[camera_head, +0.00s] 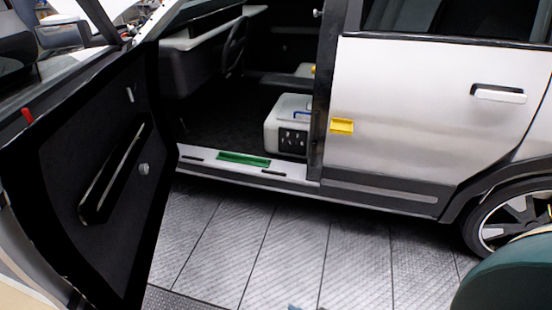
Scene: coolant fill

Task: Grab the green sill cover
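The green sill cover (243,159) is a flat, narrow strip. It lies lengthwise on the white door sill (205,154) of the car's open front doorway. Dark slots show in the sill to its left and right. Nothing covers the strip. Neither of my grippers can be made out in the head view, and nothing is seen touching the cover.
The open dark front door (95,175) fills the left side. A white seat base (287,125) stands inside the doorway. The closed rear door (420,110) carries a yellow piece (342,126). The grey tiled floor (290,240) before the sill is mostly clear. A teal rounded shape (510,280) fills the lower right corner.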

